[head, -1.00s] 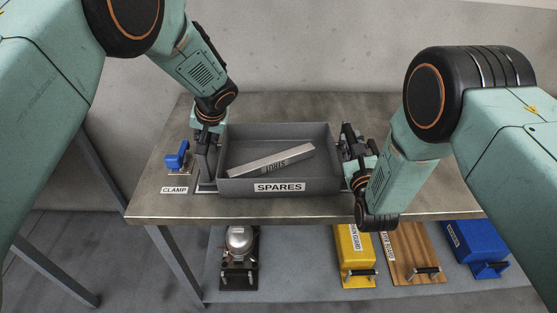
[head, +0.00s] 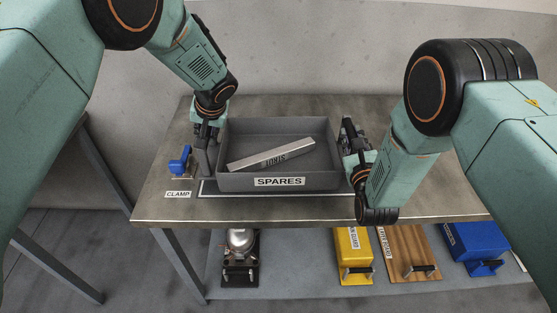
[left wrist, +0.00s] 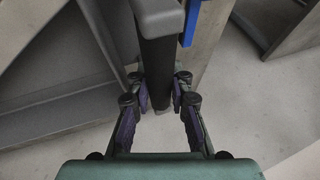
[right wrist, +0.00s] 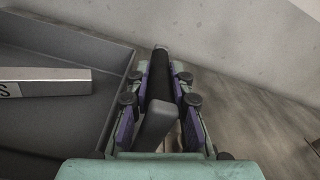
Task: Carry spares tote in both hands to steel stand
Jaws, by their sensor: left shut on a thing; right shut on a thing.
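The grey spares tote (head: 232,181), with a SPARES label on its front, is between my two grippers over the metal bench (head: 430,195). It looks level and slightly raised; a pale outline shows on the bench below its front. A silver labelled bar (head: 270,155) lies inside it. My left gripper (head: 207,138) is shut on the tote's left handle, a dark bar between the fingers in the left wrist view (left wrist: 158,60). My right gripper (head: 351,145) is shut on its right handle, seen in the right wrist view (right wrist: 160,80). I cannot identify the steel stand.
A blue clamp (head: 178,164) stands on the bench left of the tote. On the lower shelf (head: 310,280) are a silver domed unit (head: 240,242), a yellow case (head: 352,250), a wooden board (head: 408,252) and a blue case (head: 476,243). A wall closes off the back.

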